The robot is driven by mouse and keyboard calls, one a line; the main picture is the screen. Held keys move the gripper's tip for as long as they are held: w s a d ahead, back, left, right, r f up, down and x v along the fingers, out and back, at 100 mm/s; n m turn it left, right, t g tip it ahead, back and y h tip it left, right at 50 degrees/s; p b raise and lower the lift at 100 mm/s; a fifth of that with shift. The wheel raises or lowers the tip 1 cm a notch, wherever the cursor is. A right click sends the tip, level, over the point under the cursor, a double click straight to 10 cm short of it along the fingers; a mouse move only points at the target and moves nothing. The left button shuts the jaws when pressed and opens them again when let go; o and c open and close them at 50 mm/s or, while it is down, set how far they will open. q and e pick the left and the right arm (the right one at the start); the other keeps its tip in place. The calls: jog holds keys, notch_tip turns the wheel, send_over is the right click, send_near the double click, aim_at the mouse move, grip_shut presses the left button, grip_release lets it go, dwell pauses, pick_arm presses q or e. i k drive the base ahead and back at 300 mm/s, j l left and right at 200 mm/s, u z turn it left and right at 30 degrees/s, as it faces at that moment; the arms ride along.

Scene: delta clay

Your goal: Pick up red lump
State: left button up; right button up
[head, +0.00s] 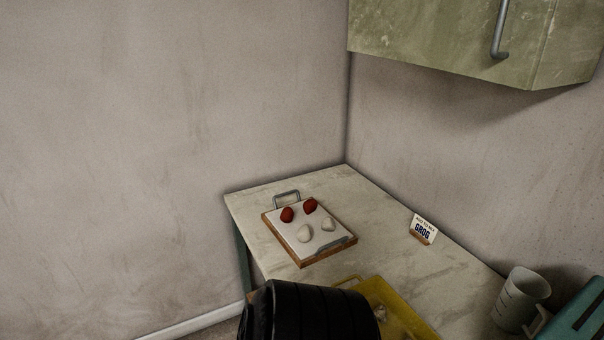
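Two red lumps lie on the white top of a wood-edged board (325,256) on the counter. One red lump (287,215) is at the left of the board, the other red lump (310,206) is to its right and a little farther back. Two whitish lumps lie in front of them, one whitish lump (304,233) at the left and one whitish lump (328,224) at the right. Neither of my grippers can be made out. A black rounded form at the bottom hides part of the counter's front.
A yellow tray (408,318) is partly hidden by the black form. A GROG card (423,229) stands by the right wall, with a grey measuring jug (521,299) and a teal object (580,318) nearer. A green cabinet (440,40) hangs above. Counter between board and card is clear.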

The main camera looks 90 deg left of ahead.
aim_at(287, 214)
jog(key=u, duration=0.45)
jog(key=l+u, duration=0.1)
jog(key=u, duration=0.4)
jog(key=k+u, duration=0.1)
jog(key=u, duration=0.8)
jog(key=k+u, duration=0.1)
jog(key=u, duration=0.85)
jog(key=i+j, duration=0.3)
jog(key=j, duration=0.15)
jog(key=i+j+z, duration=0.45)
jog(key=j+z, duration=0.2)
jog(key=i+j+z, duration=0.15)
jog(key=j+z, duration=0.15)
jog(key=j, duration=0.1)
